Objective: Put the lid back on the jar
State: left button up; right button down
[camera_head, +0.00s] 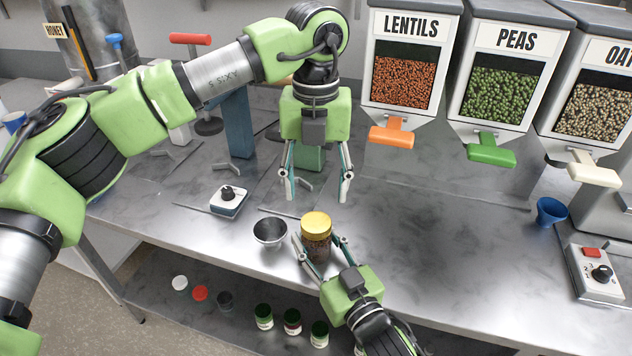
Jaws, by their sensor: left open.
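The jar (316,249) is clear with dark contents and stands upright near the table's front edge. The gold lid (316,224) rests on its top and looks level; I cannot tell whether it is screwed tight. My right gripper (317,240) comes from the front with one finger on each side of the jar, closed against it. My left gripper (318,197) points down, open and empty, above and behind the lid, apart from it.
A metal bowl (270,231) stands just left of the jar, with a small dial device (229,200) further left. Lentils (404,75), peas (499,90) and another dispenser stand behind. A blue funnel (550,211) and control box (597,272) are right. Small jars sit on the lower shelf (235,325).

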aim_at(315, 221)
pick_arm(q)
jog(key=shift+r+n, duration=0.3)
jog(key=shift+n, duration=0.6)
jog(key=shift+f, duration=0.1)
jog(key=shift+f, duration=3.95)
jog(key=shift+c, duration=0.5)
jog(key=c, duration=1.1)
jog(key=shift+o, duration=0.2)
jog(key=m, duration=1.3)
jog(key=o, duration=1.2)
